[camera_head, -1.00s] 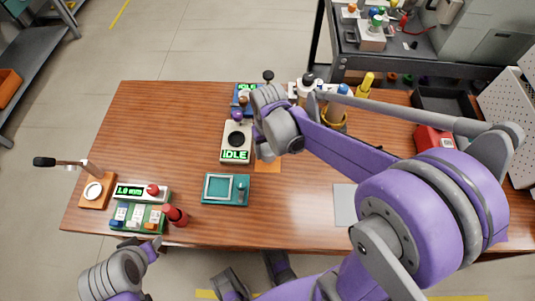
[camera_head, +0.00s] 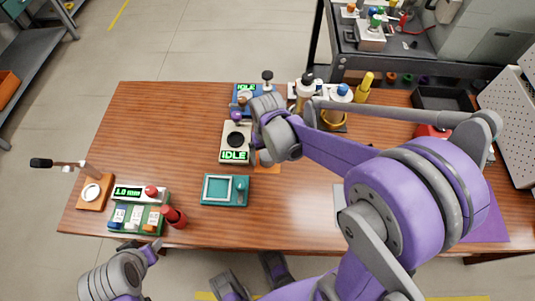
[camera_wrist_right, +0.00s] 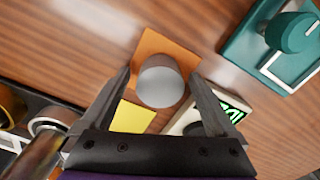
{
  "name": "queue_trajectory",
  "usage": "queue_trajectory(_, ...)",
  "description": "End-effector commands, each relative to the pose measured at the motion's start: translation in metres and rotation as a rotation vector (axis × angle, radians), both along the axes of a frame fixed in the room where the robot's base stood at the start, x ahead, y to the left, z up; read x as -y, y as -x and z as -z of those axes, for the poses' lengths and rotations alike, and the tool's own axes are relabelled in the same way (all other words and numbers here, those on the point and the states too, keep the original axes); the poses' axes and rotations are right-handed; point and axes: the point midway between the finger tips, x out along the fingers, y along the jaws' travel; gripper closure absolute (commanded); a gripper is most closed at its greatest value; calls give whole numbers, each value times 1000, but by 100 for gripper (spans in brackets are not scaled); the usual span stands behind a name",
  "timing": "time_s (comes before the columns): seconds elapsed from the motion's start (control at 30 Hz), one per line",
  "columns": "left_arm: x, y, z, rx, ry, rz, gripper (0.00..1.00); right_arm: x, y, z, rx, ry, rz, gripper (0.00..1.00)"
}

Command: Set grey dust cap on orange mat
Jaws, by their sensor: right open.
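The orange mat (camera_wrist_right: 148,52) lies on the wooden table under my right gripper, and one corner of it shows in the head view (camera_head: 267,168). The round grey dust cap (camera_wrist_right: 162,80) is over the mat in the right wrist view and appears to rest on it. My right gripper (camera_wrist_right: 163,82) is open, with one finger on each side of the cap and visible gaps between.
A pale IDLE device (camera_head: 235,142) stands just left of the mat, with a teal tray device (camera_head: 225,190) nearer the front. A yellow square (camera_wrist_right: 132,117) adjoins the mat in the wrist view. Bottles and a yellow cylinder (camera_head: 364,88) stand at the back.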

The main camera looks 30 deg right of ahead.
Motion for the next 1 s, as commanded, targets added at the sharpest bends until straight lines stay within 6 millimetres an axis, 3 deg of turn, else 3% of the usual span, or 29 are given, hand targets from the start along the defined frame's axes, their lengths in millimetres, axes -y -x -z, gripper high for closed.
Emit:
queue_trajectory(0.23,0,-1,-6,2,0,0,50,0,0,-18,0,0,0,6)
queue_trajectory(0.5,0,-2,-17,5,0,0,50,0,0,-77,0,0,0,6)
queue_trajectory(0.7,0,-3,-22,7,0,0,50,0,0,-110,0,0,0,6)
queue_trajectory(0.87,0,-3,-23,8,0,0,50,0,2,-122,5,1,-2,6)
queue_trajectory(1.0,0,-3,-23,8,0,0,50,-7,20,-124,63,5,-24,6)
